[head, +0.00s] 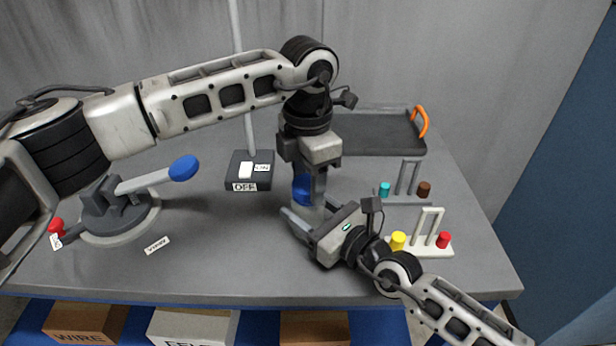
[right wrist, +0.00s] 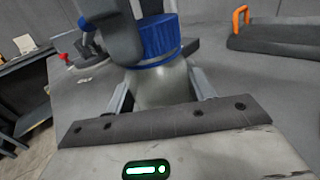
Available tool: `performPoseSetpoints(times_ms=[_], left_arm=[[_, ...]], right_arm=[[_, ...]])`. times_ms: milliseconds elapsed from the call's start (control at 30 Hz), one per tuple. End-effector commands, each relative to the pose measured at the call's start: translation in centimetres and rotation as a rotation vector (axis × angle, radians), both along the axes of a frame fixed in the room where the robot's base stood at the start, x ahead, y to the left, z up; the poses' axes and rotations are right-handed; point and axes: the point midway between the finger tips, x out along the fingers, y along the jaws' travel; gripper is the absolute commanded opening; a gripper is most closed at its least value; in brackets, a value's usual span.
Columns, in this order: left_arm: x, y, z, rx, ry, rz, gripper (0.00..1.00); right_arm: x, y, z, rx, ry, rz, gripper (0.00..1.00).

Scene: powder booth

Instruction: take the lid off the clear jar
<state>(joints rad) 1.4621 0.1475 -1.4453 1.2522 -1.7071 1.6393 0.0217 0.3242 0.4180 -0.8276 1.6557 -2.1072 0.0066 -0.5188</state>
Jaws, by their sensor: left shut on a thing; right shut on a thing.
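The clear jar (right wrist: 163,84) stands upright on the grey table, its blue lid (right wrist: 158,38) on top. My right gripper (right wrist: 163,95) is shut on the jar's body, one finger on each side. My left gripper (head: 303,185) comes down from above with its fingers around the blue lid, which also shows in the head view (head: 302,190). The left gripper is shut on the lid. In the right wrist view the lid sits right at the top of the jar, and I cannot tell whether it is loose. Most of the jar is hidden by the grippers in the head view.
A black tray (head: 375,135) with an orange handle is at the back right. Small racks with coloured pegs (head: 428,245) stand right of the jar. A switch box (head: 249,172) marked OFF and a blue-handled lever clamp (head: 130,200) are to the left.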

Motion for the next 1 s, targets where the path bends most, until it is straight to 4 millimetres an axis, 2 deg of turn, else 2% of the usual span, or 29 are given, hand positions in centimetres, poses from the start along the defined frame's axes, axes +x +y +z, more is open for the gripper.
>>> performPoseSetpoints(times_ms=[400,600,767,1000], left_arm=[[-0.02,-0.06,0.09,0.0,0.001,1.066,0.2],[-0.01,-0.09,0.12,0.0,0.001,1.52,0.2],[0.0,-0.09,0.13,0.0,0.001,1.708,0.2],[-0.01,-0.1,0.14,0.0,0.001,1.701,0.2]], right_arm=[[0.04,-0.05,-0.05,-0.001,0.001,-0.001,0.0],[0.04,-0.05,-0.05,-0.001,0.001,-0.001,0.0],[0.04,-0.05,-0.05,-0.001,0.001,-0.001,0.0],[0.03,-0.04,-0.05,-0.001,0.001,-0.001,0.0]])
